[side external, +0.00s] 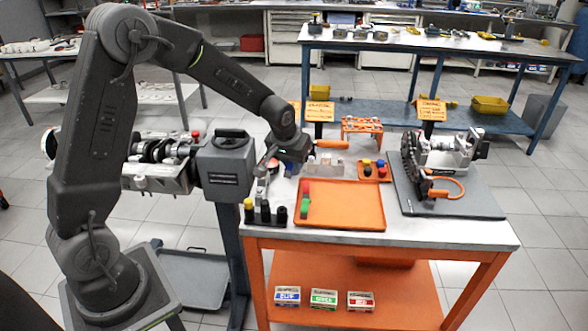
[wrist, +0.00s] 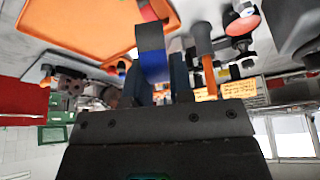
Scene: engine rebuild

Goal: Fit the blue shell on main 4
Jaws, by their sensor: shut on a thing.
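My gripper (side external: 266,168) is above the white-topped orange table, near its left end, beside the grey engine stand head. In the wrist view my gripper (wrist: 158,88) is shut on a curved band with a dark grey face and a blue patch, the blue shell (wrist: 153,64). The shell is too small to make out in the side view. The engine block with its crankshaft (side external: 160,152) is on the stand left of my gripper, partly behind my arm. Main 4 cannot be picked out among its journals.
An orange tray (side external: 345,216) holds red and green pieces at its left edge. Black holders (side external: 264,213), one yellow-topped, stand left of it. A small orange tray (side external: 374,173) holds coloured pieces. A grey mat (side external: 470,205) carries a metal assembly and an orange-framed tool.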

